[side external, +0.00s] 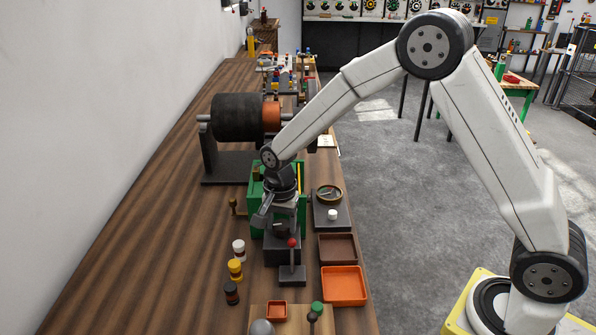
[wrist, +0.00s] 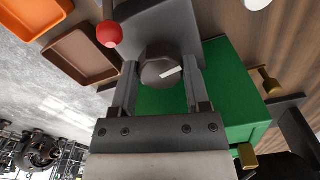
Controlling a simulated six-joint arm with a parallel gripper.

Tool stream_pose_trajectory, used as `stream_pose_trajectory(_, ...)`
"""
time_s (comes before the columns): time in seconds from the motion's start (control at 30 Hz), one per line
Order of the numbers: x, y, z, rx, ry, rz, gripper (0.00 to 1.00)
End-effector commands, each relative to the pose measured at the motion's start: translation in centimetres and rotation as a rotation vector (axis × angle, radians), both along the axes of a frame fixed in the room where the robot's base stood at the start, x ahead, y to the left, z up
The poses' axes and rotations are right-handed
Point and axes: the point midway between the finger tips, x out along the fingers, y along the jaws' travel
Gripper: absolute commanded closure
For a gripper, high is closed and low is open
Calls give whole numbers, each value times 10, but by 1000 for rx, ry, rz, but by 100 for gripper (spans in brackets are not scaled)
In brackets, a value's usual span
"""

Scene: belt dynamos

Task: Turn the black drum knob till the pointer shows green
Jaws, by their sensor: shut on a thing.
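The black drum knob (wrist: 158,68) shows in the wrist view as a dark many-sided knob with a white pointer line angled up to the right. It sits on a dark grey block (wrist: 175,25) beside the green box (wrist: 235,90). My gripper (wrist: 160,78) is shut on the knob, one finger on each side. In the side external view my gripper (side external: 275,215) points down over the dark block, and the knob is hidden there. A round brass-rimmed dial (side external: 329,193) stands right of the green box (side external: 256,203); its pointer reading is too small to tell.
A red-balled lever (side external: 292,244) stands close in front of the gripper. A brown tray (side external: 338,247) and an orange tray (side external: 344,285) lie to the right. Several small jars (side external: 236,269) stand to the left. A large black drum (side external: 237,118) is behind.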

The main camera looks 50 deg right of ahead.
Motion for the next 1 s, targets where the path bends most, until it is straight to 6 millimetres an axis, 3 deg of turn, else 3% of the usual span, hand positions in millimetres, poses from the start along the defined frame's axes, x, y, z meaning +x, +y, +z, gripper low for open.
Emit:
stream_pose_trajectory(0.03, 1, 0, 1, 0, -2, 0, 34)
stream_pose_trajectory(0.13, 0, 0, 1, 0, -1, 1, 4)
stream_pose_trajectory(0.57, 0, 0, 4, 0, -1, 1, 4)
stream_pose_trajectory(1.0, 1, 0, 51, 0, -4, 1, 4)
